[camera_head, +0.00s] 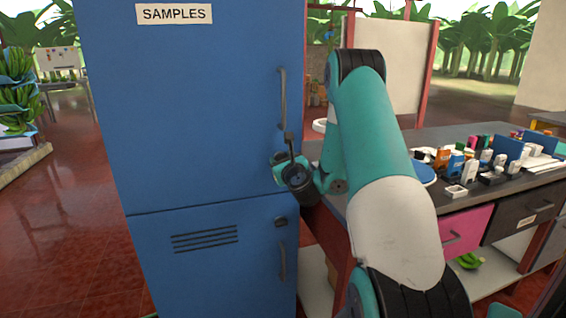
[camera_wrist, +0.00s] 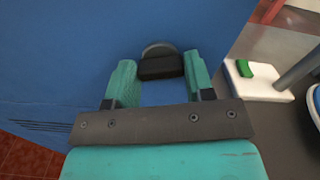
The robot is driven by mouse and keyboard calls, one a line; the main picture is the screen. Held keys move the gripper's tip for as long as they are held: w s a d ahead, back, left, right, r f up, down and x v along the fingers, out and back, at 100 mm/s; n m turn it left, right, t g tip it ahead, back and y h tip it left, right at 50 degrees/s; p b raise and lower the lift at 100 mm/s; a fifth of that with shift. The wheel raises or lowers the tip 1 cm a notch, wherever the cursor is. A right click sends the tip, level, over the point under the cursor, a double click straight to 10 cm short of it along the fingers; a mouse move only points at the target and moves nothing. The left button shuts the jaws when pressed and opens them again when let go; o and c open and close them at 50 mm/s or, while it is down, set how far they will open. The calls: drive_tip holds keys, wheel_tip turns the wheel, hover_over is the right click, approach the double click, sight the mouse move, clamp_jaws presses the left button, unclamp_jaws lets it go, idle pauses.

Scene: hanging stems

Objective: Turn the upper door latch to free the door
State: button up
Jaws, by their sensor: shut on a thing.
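The blue cabinet's upper door (camera_head: 190,110) carries a SAMPLES label and looks closed, flush above the lower door (camera_head: 200,265). The upper latch (camera_wrist: 160,66) is a black bar on a grey round base, between my fingertips in the wrist view. It lies nearly level in that picture. My gripper (camera_head: 284,165) is at the door's right edge, below the upper handle (camera_head: 282,98), and hides the latch in the head view. The lower latch (camera_head: 281,221) shows below my gripper.
A grey-topped bench (camera_head: 455,137) with small boxes and bottles stands right of the cabinet, close to my arm. Its drawers include a pink one (camera_head: 467,232). A white tray (camera_wrist: 255,84) with a green thing shows right of my gripper. Red tiled floor is open at left.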

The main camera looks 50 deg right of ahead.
drive_tip(key=shift+w+a+f+n+b, duration=0.1)
drive_tip(key=shift+n+b, duration=0.75)
drive_tip(key=shift+n, duration=2.75)
drive_tip(key=shift+a+f+n+b, duration=0.1)
drive_tip(key=shift+n+b, duration=0.7)
drive_tip(key=shift+n, duration=3.1)
drive_tip(key=o, duration=0.9)
